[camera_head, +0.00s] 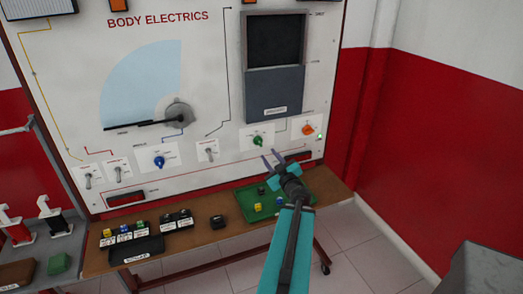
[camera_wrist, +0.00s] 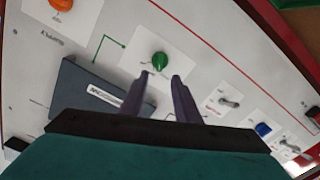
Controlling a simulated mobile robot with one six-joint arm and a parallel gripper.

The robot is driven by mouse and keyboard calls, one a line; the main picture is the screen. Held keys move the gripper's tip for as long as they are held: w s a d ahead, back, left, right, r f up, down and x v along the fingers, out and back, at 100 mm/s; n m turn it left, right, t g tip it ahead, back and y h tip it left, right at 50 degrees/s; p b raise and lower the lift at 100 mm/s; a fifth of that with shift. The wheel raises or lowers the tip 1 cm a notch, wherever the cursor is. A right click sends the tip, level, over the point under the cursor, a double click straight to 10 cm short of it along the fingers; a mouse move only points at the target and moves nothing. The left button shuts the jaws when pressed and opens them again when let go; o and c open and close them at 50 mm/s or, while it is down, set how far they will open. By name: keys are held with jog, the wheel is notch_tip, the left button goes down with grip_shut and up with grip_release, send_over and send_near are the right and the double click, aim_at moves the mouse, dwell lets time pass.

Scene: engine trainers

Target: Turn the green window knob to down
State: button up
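The green window knob (camera_head: 258,141) sits on a white label plate on the upright white panel, right of centre and below the dark window frame. It also shows in the wrist view (camera_wrist: 160,60), just beyond the fingertips. My gripper (camera_head: 271,154) is in front of the panel, slightly below and right of the knob. In the wrist view my gripper (camera_wrist: 161,75) has its two purple fingers apart with nothing between them, and the knob lies ahead of the gap. I cannot tell if a fingertip touches the panel. The knob's exact pointing direction is too small to read.
An orange knob (camera_head: 307,130) is to the right, a toggle switch (camera_head: 208,149) and a blue knob (camera_head: 159,161) to the left. Below, a brown shelf (camera_head: 190,250) carries a green tray (camera_head: 245,206) and several small blocks. A red wall (camera_head: 450,150) stands at right.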

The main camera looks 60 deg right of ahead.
aim_at(260, 143)
jog(key=shift+w+d+f+b, duration=0.1)
jog(key=shift+w+d+b, duration=0.35)
jog(key=shift+b, duration=0.95)
jog(key=shift+p+x, duration=0.75)
jog(key=shift+x, duration=3.4)
grip_shut()
